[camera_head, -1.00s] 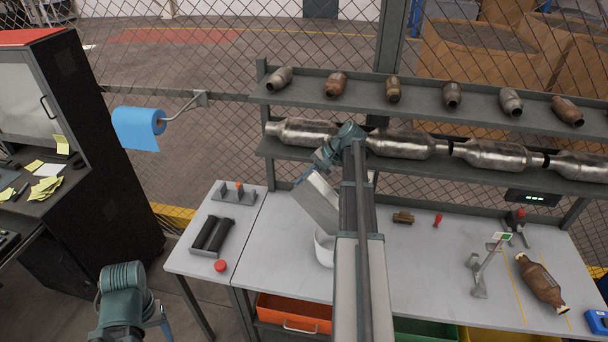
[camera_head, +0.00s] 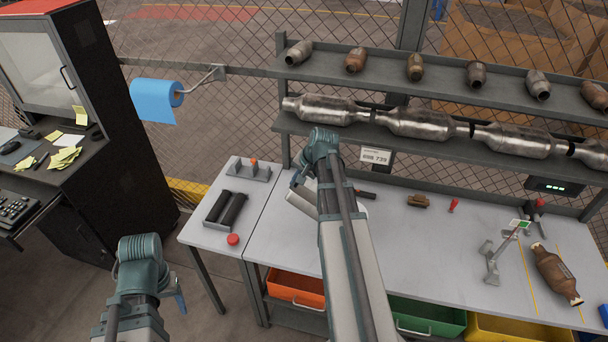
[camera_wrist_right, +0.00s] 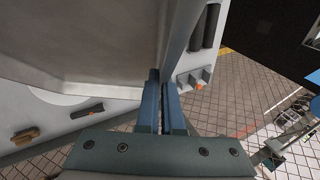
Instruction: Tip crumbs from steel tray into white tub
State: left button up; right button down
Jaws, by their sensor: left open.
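The steel tray (camera_head: 301,203) is held tilted above the table; most of it is hidden behind my right arm in the head view. It fills the upper left of the right wrist view (camera_wrist_right: 85,35). My right gripper (camera_wrist_right: 161,98) is shut on the tray's edge; in the head view it shows at the tray's upper end (camera_head: 297,181). A pale rounded shape below the tray, likely the white tub (camera_wrist_right: 58,97), shows partly in the wrist view. No crumbs can be made out. My left gripper (camera_head: 180,301) is open and empty, left of the table.
Shelves with converters (camera_head: 327,110) rise behind. Drawers (camera_head: 296,288) sit below.

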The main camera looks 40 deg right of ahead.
jog(key=a+f+n+h+b, duration=0.1)
jog(key=a+f+h+b, duration=0.2)
jog(key=f+b, duration=0.4)
jog(key=a+f+n+t+h+b, duration=0.1)
jog(key=a+f+h+b, duration=0.3)
jog(key=f+b, duration=0.4)
jog(key=shift+s+a+f+h+b, duration=0.25)
jog(key=shift+h+b, duration=0.45)
jog(key=shift+b, duration=1.25)
jog(key=shift+w+a+r, duration=0.1)
